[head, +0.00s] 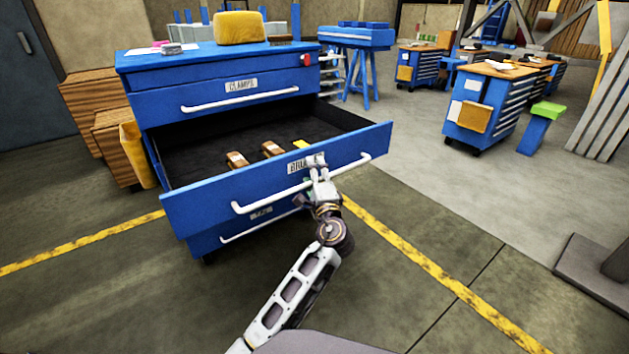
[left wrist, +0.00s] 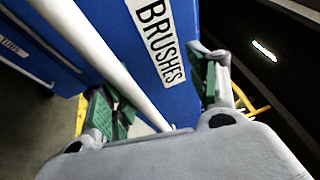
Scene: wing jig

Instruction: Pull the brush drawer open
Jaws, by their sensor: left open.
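The brush drawer (head: 270,190) is the blue middle drawer of the cabinet and stands well out, its dark inside showing. Its front has a BRUSHES label, partly hidden by my gripper in the head view but clear in the left wrist view (left wrist: 160,42). The white bar handle (head: 265,202) runs along this front. My left gripper (head: 317,170) is at the right part of the handle. In the left wrist view its green-padded fingers (left wrist: 155,95) are apart, with the handle (left wrist: 105,55) running between them. My right gripper is not in view.
Brown brushes (head: 238,159) and a yellow item lie in the drawer. The CLAMPS drawer (head: 240,95) above is shut, as is the lower drawer (head: 262,222). A yellow block (head: 239,28) sits on top.

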